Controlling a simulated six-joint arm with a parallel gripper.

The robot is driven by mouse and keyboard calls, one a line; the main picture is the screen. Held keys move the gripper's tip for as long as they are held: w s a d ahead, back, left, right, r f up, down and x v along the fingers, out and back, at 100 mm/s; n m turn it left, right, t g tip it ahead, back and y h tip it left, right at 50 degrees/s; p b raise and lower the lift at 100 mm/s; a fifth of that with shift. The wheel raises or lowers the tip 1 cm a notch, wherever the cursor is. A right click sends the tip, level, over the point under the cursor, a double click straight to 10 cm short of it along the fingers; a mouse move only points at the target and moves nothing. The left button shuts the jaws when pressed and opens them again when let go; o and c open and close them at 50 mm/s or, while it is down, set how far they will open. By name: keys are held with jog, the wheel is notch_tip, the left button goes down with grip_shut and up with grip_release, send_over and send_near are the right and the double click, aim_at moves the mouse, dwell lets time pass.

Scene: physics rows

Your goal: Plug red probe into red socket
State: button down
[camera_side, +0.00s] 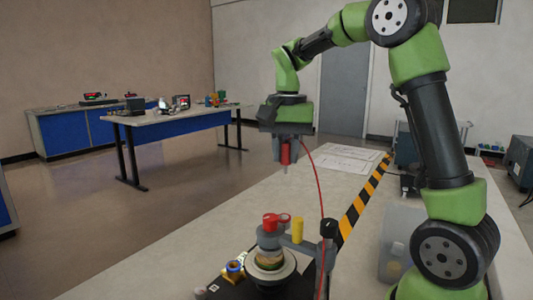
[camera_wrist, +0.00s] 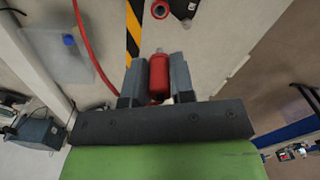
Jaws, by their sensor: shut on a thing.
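My gripper (camera_side: 285,157) is shut on the red probe (camera_side: 285,153) and holds it upright, high above the bench fixture. In the wrist view the red probe (camera_wrist: 158,76) sits between the two grey fingers of my gripper (camera_wrist: 158,62). A red cable runs from the probe down to the bench. Red parts, with a ring-shaped red socket (camera_side: 284,218), top the fixture below my gripper. In the wrist view the red socket (camera_wrist: 160,9) shows as a ring with an opening at the top edge, apart from the probe.
A yellow cylinder (camera_side: 297,230) and a black-topped grey post (camera_side: 329,229) stand right of the socket. A clear container (camera_side: 400,243) is near my base. Black-yellow tape (camera_side: 362,200) crosses the bench. Papers (camera_side: 341,158) lie flat behind. The bench left of the tape is mostly clear.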

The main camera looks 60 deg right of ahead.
aim_at(285, 162)
jog(key=shift+a+f, duration=0.1)
jog(key=shift+f, duration=4.05)
jog(key=shift+f, duration=1.65)
jog(key=c, duration=0.6)
grip_release()
jog(key=shift+c, duration=0.2)
jog(key=shift+r, duration=3.8)
